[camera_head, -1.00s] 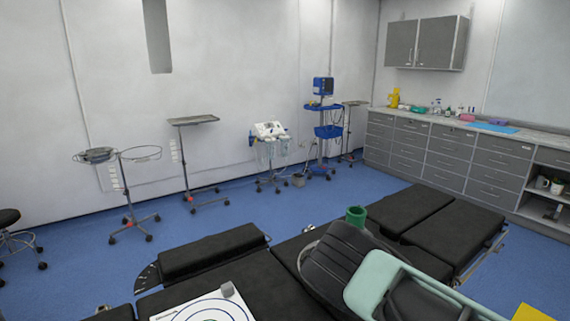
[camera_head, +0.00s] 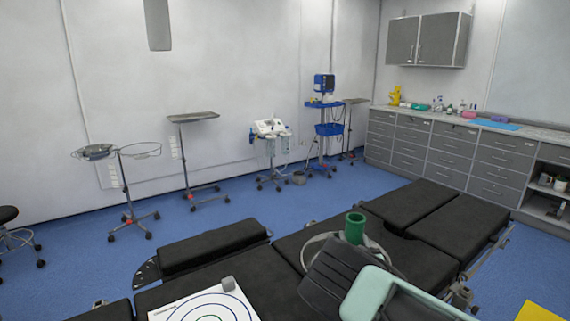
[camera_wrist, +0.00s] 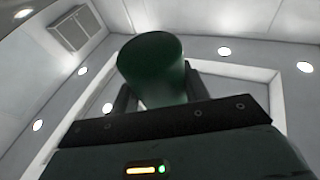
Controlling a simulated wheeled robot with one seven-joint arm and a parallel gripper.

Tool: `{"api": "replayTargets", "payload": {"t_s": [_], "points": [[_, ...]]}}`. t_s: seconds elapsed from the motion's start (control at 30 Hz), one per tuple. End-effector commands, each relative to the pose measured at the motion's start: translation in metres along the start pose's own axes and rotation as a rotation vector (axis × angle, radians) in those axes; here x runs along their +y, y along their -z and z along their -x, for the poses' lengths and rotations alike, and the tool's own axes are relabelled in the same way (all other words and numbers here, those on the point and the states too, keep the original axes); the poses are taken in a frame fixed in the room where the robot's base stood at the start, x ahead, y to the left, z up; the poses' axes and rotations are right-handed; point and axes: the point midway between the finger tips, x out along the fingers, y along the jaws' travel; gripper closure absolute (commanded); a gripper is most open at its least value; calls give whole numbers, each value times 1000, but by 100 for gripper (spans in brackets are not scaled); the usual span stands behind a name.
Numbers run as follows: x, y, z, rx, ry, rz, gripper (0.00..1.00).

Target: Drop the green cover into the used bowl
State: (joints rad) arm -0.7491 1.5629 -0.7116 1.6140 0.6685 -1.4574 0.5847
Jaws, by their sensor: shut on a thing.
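The green cover (camera_head: 355,229) is an open-topped green cup or tube shape, held upright above the black operating table. In the wrist view the green cover (camera_wrist: 152,70) stands between the two dark fingers of my gripper (camera_wrist: 160,92), which is shut on it. In the head view my gripper (camera_head: 352,243) is mostly hidden behind my dark wrist. A metal bowl (camera_head: 95,152) sits in one ring of a wheeled stand at the far left, well away from my gripper. I cannot tell from any label whether it is the used bowl.
The black operating table (camera_head: 265,283) fills the foreground, with a white target sheet (camera_head: 180,314) on it. An empty ring (camera_head: 140,151) is beside the bowl. A tray stand (camera_head: 194,117) and equipment carts line the wall. Blue floor (camera_head: 90,255) is clear between table and stands.

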Motion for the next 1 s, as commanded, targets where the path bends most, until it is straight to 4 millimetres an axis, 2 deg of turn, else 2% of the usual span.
{"api": "replayTargets", "payload": {"t_s": [0.13,0.17,0.2,0.23,0.5,0.63,1.0], "points": [[0,1,0,0,0,0,71],[0,1,0,0,0,0,47],[0,1,0,0,0,0,36],[0,1,0,0,0,0,30],[0,1,0,0,0,-1,30],[0,8,-3,1,0,-1,30],[0,65,-20,4,-1,-3,30]]}}
